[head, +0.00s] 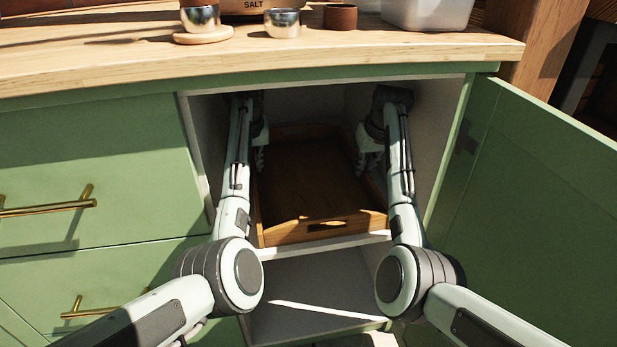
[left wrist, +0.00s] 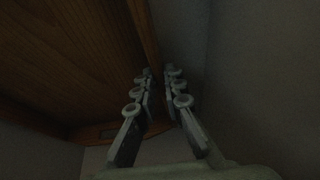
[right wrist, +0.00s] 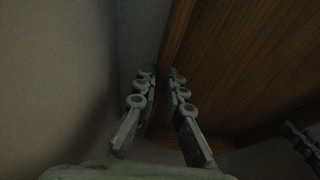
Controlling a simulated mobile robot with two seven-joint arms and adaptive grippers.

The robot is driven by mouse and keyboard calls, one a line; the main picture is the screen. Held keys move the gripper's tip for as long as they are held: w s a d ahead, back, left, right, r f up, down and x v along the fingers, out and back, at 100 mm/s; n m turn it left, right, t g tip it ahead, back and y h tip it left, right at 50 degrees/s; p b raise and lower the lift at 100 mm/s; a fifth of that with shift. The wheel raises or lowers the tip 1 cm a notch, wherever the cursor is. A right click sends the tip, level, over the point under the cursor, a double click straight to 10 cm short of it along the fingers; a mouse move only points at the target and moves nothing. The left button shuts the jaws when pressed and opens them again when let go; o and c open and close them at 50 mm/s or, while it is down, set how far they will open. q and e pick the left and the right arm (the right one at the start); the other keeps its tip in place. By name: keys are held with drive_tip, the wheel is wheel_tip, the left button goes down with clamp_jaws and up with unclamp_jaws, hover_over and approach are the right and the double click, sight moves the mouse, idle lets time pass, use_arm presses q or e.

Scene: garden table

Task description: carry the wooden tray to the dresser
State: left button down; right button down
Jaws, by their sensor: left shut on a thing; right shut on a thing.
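The wooden tray (head: 308,190) lies inside the open green dresser (head: 90,160), on its upper shelf, with its slotted handle end facing me. My left gripper (head: 260,160) is at the tray's left side, shut on its side wall. In the left wrist view my left fingers (left wrist: 160,85) straddle the tray's rim (left wrist: 143,30). My right gripper (head: 364,160) is at the tray's right side, shut on that side wall. In the right wrist view my right fingers (right wrist: 160,85) straddle the rim (right wrist: 178,35). The tray looks empty. Its far end is dim.
The dresser door (head: 545,190) stands open to the right. Left of the opening are drawers with brass handles (head: 50,207). A lower compartment (head: 310,290) is under the shelf. The worktop (head: 120,60) above holds metal cups (head: 282,22), a brown cup (head: 340,16) and a white container (head: 428,12).

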use_arm(q)
drive_tip(key=shift+r, duration=0.15)
use_arm(e)
drive_tip(key=shift+r, duration=0.15)
